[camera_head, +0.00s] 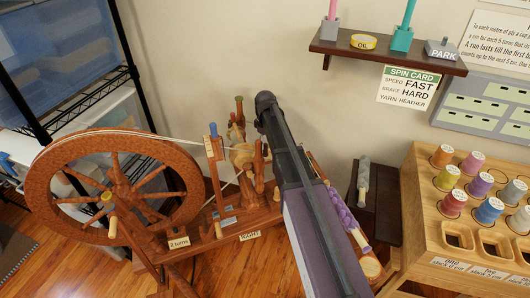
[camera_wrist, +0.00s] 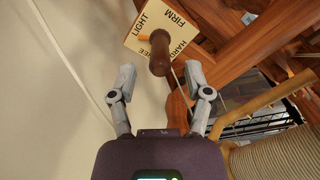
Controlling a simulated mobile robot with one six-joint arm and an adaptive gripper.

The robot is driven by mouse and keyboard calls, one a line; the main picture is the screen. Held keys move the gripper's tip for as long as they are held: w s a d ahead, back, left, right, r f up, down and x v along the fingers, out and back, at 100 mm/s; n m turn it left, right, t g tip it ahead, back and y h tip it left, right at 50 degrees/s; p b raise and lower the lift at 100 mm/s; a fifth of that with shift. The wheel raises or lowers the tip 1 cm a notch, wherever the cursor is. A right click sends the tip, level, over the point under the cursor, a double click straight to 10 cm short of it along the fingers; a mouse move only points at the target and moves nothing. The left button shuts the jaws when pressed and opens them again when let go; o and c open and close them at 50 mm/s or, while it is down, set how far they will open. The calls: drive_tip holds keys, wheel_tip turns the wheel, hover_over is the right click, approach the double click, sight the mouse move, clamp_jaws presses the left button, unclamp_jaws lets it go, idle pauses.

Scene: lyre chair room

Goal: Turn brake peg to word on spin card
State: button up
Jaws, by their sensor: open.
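The spin card (camera_head: 408,86) hangs below the wall shelf in the head view; its brake line reads HARD. In the wrist view the brown brake peg (camera_wrist: 161,55) stands over a cream dial card (camera_wrist: 148,22). The peg's small orange pointer (camera_wrist: 143,37) points left, between LIGHT and the partly hidden word. My gripper (camera_wrist: 161,78) is open, with one finger on each side just short of the peg, and no contact shows. In the head view my arm hides the gripper and peg.
The spinning wheel (camera_head: 47,172) stands at left, with wooden uprights near my arm. A shelf (camera_head: 385,56) juts from the wall above. A bobbin rack (camera_head: 420,205) stands at right.

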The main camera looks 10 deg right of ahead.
sight(265, 144)
drive_tip(key=shift+f+b, duration=1.2)
drive_tip(key=shift+f, duration=0.3)
clamp_jaws()
